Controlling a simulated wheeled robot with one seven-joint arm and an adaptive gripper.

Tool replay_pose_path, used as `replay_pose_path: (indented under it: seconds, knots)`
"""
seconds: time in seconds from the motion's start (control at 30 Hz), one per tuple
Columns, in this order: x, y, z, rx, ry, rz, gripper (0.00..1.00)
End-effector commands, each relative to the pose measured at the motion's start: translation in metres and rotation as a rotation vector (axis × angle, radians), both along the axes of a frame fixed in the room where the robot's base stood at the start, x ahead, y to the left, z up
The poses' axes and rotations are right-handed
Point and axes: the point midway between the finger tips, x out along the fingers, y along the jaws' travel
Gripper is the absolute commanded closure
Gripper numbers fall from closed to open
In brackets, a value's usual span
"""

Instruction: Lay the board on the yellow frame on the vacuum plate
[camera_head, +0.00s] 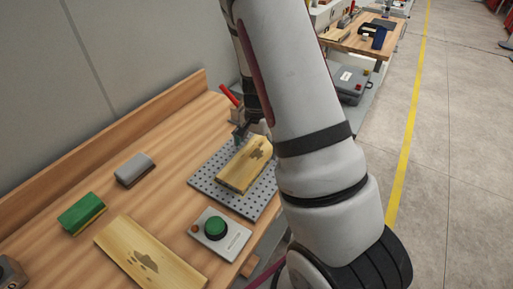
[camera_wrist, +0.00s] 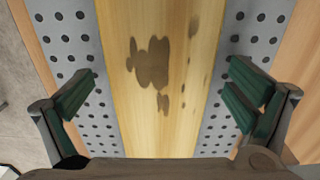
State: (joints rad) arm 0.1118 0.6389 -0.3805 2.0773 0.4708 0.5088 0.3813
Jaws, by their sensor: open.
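A pale wooden board (camera_head: 238,174) with a dark stain lies on the perforated grey vacuum plate (camera_head: 263,204). In the wrist view the board (camera_wrist: 165,125) runs up the middle, with holed plate (camera_wrist: 75,45) bare on both sides. My gripper (camera_wrist: 158,95) is open, its green-padded fingers apart on either side of the board and clear of its edges. In the head view my gripper (camera_head: 243,134) is at the board's far end, partly hidden by my arm. I cannot make out a separate yellow frame; the board may cover it.
A second stained board (camera_head: 150,255) lies at the front of the bench. A red handle (camera_head: 230,95) rises behind.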

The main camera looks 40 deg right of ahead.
Motion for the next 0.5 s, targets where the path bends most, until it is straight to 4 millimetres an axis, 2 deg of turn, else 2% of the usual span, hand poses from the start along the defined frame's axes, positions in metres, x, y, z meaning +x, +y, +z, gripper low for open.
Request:
replay_pose_path:
  seconds: [0.17, 0.5]
  knots:
    - [0.001, -0.001, 0.014, -0.002, -0.004, 0.001, 0.01]
    - [0.002, 0.000, 0.082, -0.002, -0.007, 0.003, 0.01]
